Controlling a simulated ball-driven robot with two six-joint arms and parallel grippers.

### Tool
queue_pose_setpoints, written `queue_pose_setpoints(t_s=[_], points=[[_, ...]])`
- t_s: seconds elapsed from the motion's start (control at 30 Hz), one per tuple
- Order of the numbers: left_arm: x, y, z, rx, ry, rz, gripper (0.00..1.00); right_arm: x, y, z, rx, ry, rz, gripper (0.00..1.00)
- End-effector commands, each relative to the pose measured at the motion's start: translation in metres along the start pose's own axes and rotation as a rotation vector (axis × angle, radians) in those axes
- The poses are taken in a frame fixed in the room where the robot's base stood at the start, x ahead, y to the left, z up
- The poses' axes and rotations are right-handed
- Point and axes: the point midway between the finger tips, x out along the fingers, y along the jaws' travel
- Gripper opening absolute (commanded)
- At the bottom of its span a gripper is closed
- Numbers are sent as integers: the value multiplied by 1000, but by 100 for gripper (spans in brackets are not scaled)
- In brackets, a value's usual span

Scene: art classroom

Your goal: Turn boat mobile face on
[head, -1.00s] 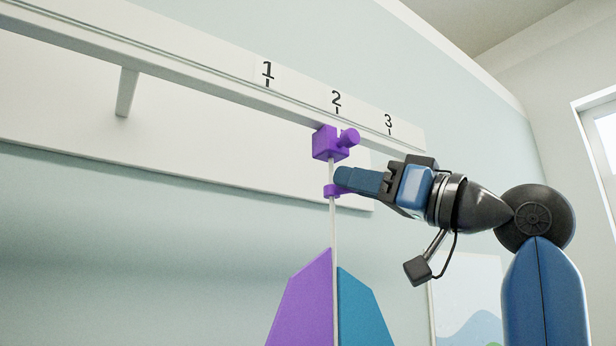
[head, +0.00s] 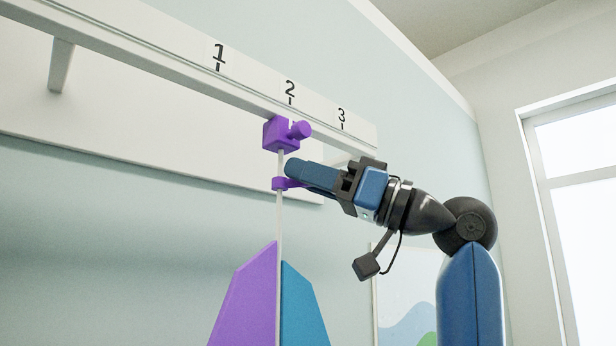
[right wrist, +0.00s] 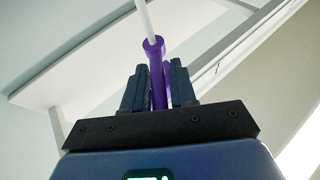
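The boat mobile hangs from a purple clamp (head: 281,134) on the rail below mark 2. A thin white rod (head: 280,215) runs down from it through a small purple collar (head: 279,184). Below are a purple sail panel (head: 248,300) and a blue panel (head: 301,312), one on each side of the rod. Their lower parts are cut off. My right gripper (head: 292,172) is at the collar; its fingers look slightly parted. In the right wrist view the collar's purple handle (right wrist: 158,92) stands between the fingers, with a narrow gap on the right. My left gripper is not in view.
The white rail (head: 180,85) with numbers 1, 2 and 3 runs just above my gripper. A bracket (head: 61,65) joins it at the left. A picture (head: 405,290) hangs behind my right arm, and a window (head: 580,200) is at the right.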

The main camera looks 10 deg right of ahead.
Motion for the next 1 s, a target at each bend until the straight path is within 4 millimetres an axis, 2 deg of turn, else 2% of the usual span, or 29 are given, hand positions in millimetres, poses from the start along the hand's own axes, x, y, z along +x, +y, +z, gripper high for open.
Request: queue_pose_setpoints(t_s=[0.1, 0.47, 0.67, 1.0], points=[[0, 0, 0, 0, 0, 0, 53, 0, 0, 0, 0, -1, 0, 40], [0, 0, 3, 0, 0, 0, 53, -5, 1, 2, -2, -1, 2, 40], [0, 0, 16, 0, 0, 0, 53, -30, 1, 4, -5, -1, 5, 40], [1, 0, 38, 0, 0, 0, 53, -86, 1, 3, -4, -2, 5, 40]])
